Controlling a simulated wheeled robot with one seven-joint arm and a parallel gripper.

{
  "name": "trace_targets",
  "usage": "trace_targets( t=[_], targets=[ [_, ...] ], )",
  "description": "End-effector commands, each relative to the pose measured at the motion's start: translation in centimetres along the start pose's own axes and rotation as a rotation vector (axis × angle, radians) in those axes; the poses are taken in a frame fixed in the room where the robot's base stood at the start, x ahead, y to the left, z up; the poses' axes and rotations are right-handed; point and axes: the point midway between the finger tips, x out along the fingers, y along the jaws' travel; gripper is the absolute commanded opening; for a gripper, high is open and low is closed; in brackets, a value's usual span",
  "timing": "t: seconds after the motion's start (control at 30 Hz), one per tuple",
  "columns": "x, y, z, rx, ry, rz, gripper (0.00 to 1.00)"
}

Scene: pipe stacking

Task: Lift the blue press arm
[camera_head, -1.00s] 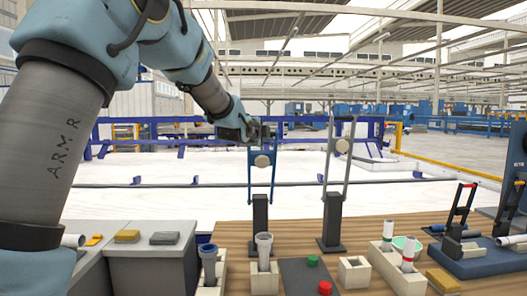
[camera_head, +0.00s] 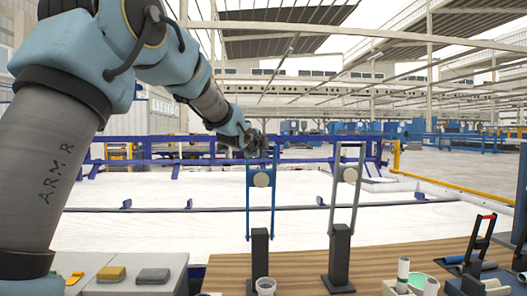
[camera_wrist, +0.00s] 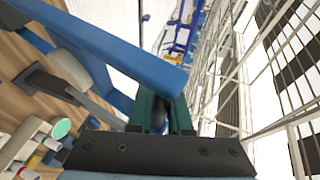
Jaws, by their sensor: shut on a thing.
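The blue press arm (camera_head: 247,208) is a narrow blue frame with a pale round disc (camera_head: 261,180). It stands nearly upright on a black post (camera_head: 259,260). My gripper (camera_head: 264,146) is at its top end, shut on the top of the frame. In the wrist view a blue bar (camera_wrist: 120,45) crosses in front of my dark green fingers (camera_wrist: 160,105). The exact contact is partly hidden by that bar. To the right, a similar grey press arm (camera_head: 361,185) stands upright on its own black post (camera_head: 339,258), its top about level with the blue one.
A wooden table (camera_head: 405,255) carries both posts. Several cups and tubes stand at its front edge, including a white tube (camera_head: 403,270). A small black press with a red handle (camera_head: 480,240) is at right. Yellow (camera_head: 111,274) and grey (camera_head: 153,276) blocks lie at left.

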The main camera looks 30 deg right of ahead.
Motion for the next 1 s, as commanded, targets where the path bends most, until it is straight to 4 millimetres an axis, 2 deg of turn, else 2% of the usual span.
trace_targets(
  t=[0.03, 0.33, 0.37, 0.63, 1.0],
  targets=[
    [0.43, 1.86, 0.59, -0.002, -0.011, 0.034, 0.0],
    [0.43, 1.86, 0.61, -0.002, -0.011, 0.034, 0.0],
    [0.43, 1.86, 0.61, -0.002, -0.011, 0.034, 0.18],
    [0.37, 1.65, 0.49, -0.002, -0.009, 0.031, 0.47],
    [0.27, 1.19, 0.27, -0.001, -0.005, 0.023, 0.47]
  ],
)
